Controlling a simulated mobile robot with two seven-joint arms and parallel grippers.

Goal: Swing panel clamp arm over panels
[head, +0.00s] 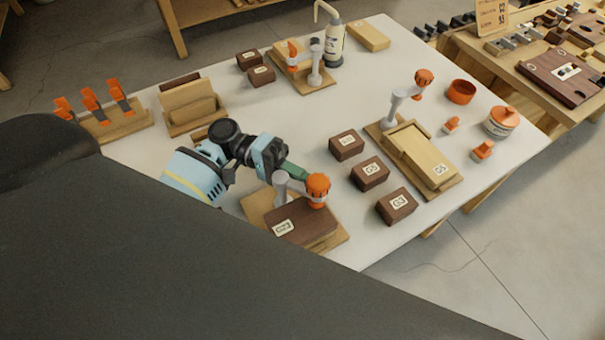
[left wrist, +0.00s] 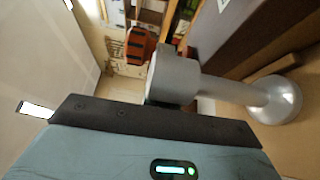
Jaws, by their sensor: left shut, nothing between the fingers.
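A grey panel clamp (head: 281,188) with an orange knob (head: 318,185) stands on a wooden base (head: 256,205) at the front of the bench. The knob is above a dark brown panel (head: 305,222) with a white label. My left gripper (head: 298,172) is shut and empty, its green fingers beside the clamp arm behind the knob; I cannot tell whether they touch. My right gripper is not in view.
A second clamp (head: 402,100) stands by light panels (head: 420,152) at right, and a third (head: 315,65) is at the back. Several dark blocks (head: 369,173) lie right of my gripper. A bottle (head: 335,45) stands at the back. The bench centre (head: 320,115) is clear.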

